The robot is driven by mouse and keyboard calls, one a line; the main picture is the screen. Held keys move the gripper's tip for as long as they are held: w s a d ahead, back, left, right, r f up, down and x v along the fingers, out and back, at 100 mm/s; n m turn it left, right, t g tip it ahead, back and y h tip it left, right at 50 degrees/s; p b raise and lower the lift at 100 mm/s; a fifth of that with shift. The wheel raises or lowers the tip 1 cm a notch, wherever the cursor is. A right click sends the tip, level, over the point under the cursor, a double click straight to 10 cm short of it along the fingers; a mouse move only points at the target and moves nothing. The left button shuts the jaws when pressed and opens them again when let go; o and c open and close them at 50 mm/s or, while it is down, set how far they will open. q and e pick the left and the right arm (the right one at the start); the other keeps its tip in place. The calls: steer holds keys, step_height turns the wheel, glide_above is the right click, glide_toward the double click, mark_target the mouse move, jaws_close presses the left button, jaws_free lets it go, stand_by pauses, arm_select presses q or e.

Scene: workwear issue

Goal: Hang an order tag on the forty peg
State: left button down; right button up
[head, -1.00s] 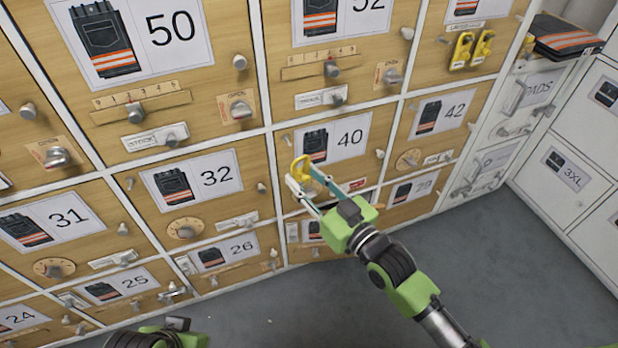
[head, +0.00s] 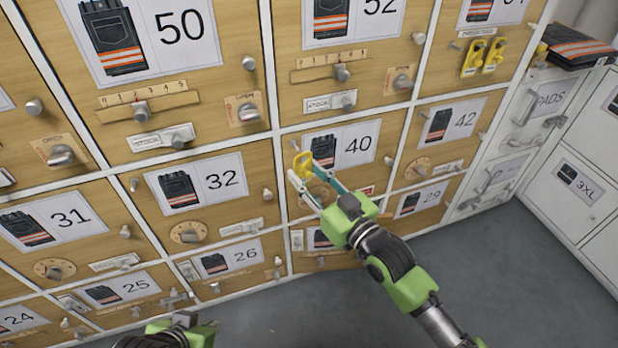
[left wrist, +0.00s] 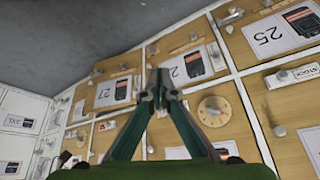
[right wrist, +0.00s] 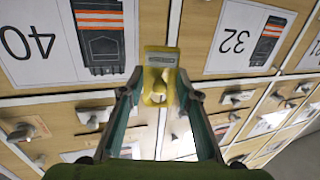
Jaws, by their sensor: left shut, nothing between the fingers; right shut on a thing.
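A yellow order tag (head: 303,165) is between the fingertips of my right gripper (head: 306,178), in front of the upper left of the forty drawer front (head: 337,177). In the right wrist view the tag (right wrist: 159,63) stands between the fingers, beside the upside-down 40 label (right wrist: 62,40). Whether the tag touches the peg cannot be told. My left gripper (left wrist: 160,84) is shut and empty, low in front of the lower drawers.
Two more yellow tags (head: 483,57) hang on the upper right drawer front. Knobs, dials and sliders stick out of the neighbouring fronts, such as 32 (head: 205,190) and 42 (head: 450,125). White cabinets (head: 575,185) stand at the right. The grey floor (head: 300,315) is clear.

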mark_target(293, 153)
steer(key=shift+w+a, duration=0.1)
steer(key=shift+w, duration=0.25)
steer(key=shift+w+a+f+b, duration=0.1)
steer(key=shift+w+b, duration=0.2)
steer(key=shift+b, duration=0.15)
steer(key=shift+w+a+b, duration=0.2)
steer(key=shift+w+b, duration=0.25)
steer(key=shift+w, duration=0.1)
steer(key=shift+w+a+b, duration=0.1)
steer(key=shift+w+b, duration=0.25)
steer(key=shift+w, duration=0.05)
steer(key=shift+w+a+f+b, duration=0.2)
steer(key=shift+w+b, duration=0.1)
steer(key=shift+w, duration=0.2)
steer(key=shift+w+a+f+b, duration=0.15)
steer(key=shift+w+b, duration=0.1)
steer(key=shift+w, duration=0.2)
steer(key=shift+r, duration=0.1)
arm_select(q)
steer(key=w+d+r+t+h, duration=0.2)
steer(key=w+d+r+t, duration=0.3)
steer(key=w+r+t, duration=0.3)
steer(key=shift+w+r+m, duration=0.3)
steer(key=shift+w+r, duration=1.35)
steer(key=shift+w, duration=0.75)
arm_select(e)
steer(key=shift+d, duration=0.1)
